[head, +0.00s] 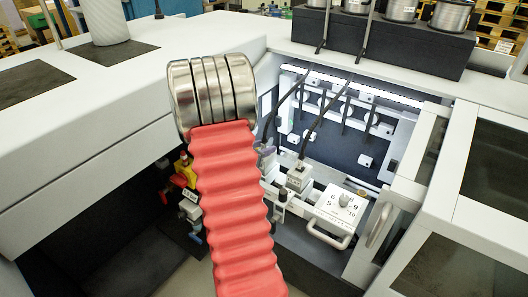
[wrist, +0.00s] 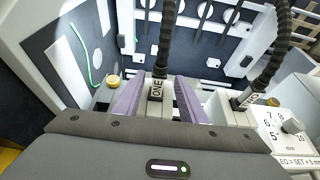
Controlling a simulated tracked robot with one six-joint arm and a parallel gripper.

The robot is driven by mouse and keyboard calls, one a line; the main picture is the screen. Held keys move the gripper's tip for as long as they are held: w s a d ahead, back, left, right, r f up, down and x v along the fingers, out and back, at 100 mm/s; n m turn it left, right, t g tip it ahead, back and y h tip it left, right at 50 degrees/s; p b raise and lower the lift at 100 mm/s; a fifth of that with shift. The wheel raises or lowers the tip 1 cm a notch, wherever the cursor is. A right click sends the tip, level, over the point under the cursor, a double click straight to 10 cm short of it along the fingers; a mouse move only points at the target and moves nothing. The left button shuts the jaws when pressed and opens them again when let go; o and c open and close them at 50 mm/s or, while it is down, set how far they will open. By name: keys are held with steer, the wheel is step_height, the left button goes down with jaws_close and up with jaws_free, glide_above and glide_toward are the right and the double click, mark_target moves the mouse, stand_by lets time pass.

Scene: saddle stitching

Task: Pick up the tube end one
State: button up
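Tube end one is a pale block marked "ONE" (wrist: 156,90) on a black ribbed hose, seen in the wrist view. My gripper (wrist: 159,80) has its two purple fingers on either side of this block, with gaps showing beside it, so it looks open and not clamped. In the head view my red-sleeved arm hides most of the gripper, and tube end one is largely hidden beside it. A second tube end (wrist: 243,100) stands to the right in the wrist view; it also shows in the head view (head: 297,177).
A white dial plate (head: 340,208) with a knob and handle sits right of the second tube end. White machine housing (head: 100,110) walls the bay at left. Dark hoses (head: 326,115) hang down into the bay. A brass knob (wrist: 113,81) is left of my fingers.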

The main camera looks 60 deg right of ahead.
steer(key=shift+d+f, duration=0.1)
steer(key=shift+x, duration=2.45)
steer(key=shift+w, duration=0.1)
jaws_close()
